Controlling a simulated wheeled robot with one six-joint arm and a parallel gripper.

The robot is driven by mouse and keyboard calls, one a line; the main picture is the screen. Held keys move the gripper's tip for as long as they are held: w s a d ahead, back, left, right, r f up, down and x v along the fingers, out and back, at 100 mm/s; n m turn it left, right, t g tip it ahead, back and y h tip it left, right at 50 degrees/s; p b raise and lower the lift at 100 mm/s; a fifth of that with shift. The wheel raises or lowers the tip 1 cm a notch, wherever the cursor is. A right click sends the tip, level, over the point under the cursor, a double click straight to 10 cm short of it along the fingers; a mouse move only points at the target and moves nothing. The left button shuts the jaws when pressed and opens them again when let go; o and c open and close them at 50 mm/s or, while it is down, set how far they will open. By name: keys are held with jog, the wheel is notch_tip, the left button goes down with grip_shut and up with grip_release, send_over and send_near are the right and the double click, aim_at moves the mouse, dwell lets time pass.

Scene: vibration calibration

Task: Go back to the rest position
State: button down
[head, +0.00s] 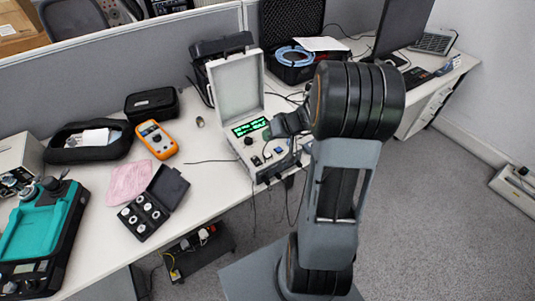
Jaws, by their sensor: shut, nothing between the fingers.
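My arm rises in the right middle of the head view and bends left at its top. My gripper (268,133) is small and partly hidden by my own arm, in front of the calibrator's lit panel. It is shut with nothing held. The vibration calibrator (236,88) is a light grey case with its lid open and a green lit display. I cannot tell whether the gripper touches its panel.
The white table (208,150) carries an orange multimeter (156,139), a black box of round pieces (143,217), a pink cloth (129,182), a teal-topped device (40,225) and black cases. A monitor (403,25) stands at the back right. Grey floor lies open at right.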

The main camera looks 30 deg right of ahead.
dwell(0.4)
jog(key=shift+m, duration=0.4)
jog(key=s, duration=0.1)
jog(key=s+f+m+g, duration=0.1)
jog(key=s+m, duration=0.1)
jog(key=shift+a+f+g, duration=0.3)
jog(key=shift+g, duration=0.1)
jog(key=s+a+r+n+g+h, duration=0.1)
jog(key=s+a+r+n+h, duration=0.2)
jog(key=s+a+r+h, duration=0.3)
jog(key=s+a+r, duration=0.4)
jog(key=s+r, duration=0.1)
jog(key=s, duration=0.2)
jog(key=shift+s+r+n, duration=0.15)
jog(key=shift+r+n, duration=0.05)
jog(key=shift+n, duration=0.1)
